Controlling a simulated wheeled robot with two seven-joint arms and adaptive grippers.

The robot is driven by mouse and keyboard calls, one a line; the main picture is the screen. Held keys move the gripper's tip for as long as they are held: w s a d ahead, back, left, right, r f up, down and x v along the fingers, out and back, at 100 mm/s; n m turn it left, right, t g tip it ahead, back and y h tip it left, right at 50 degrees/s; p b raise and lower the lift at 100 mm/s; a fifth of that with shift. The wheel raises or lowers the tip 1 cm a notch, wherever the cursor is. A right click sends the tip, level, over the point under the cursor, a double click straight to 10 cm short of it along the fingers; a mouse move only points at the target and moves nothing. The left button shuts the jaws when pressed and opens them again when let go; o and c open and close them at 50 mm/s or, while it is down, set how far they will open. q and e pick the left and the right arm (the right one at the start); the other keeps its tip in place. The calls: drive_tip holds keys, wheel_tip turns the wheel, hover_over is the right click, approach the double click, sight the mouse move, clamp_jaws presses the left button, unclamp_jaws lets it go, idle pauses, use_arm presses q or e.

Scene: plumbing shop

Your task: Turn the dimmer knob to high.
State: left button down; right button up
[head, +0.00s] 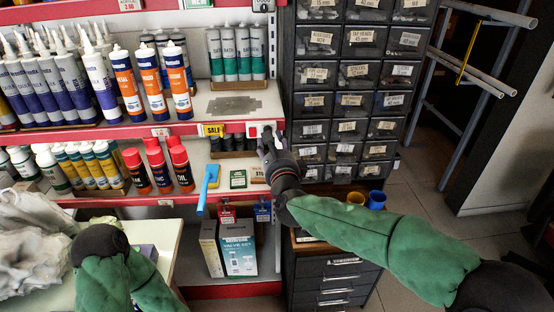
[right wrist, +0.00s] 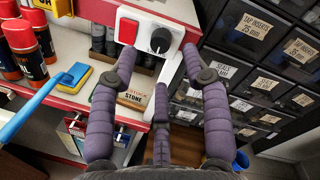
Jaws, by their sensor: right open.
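The black round dimmer knob (right wrist: 160,40) sits on a white plate (right wrist: 148,30) beside a red rocker switch (right wrist: 128,31) in the right wrist view. A pale mark shows on the knob's lower part, too small to read as a setting. In the head view the white plate (head: 262,127) is on the red shelf edge, and the knob is mostly hidden by my gripper. My right gripper (right wrist: 161,54) is open and empty, its purple fingertips on either side of the knob, slightly short of it. Contact cannot be told. My left arm is at lower left; its gripper is not visible.
A yellow SALE tag (head: 212,130) hangs left of the plate. Labelled drawers (head: 330,100) stand close on the right.

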drive_tip(key=s, duration=0.7)
drive_tip(key=shift+s+d, duration=0.25)
drive_tip(key=shift+d, duration=0.2)
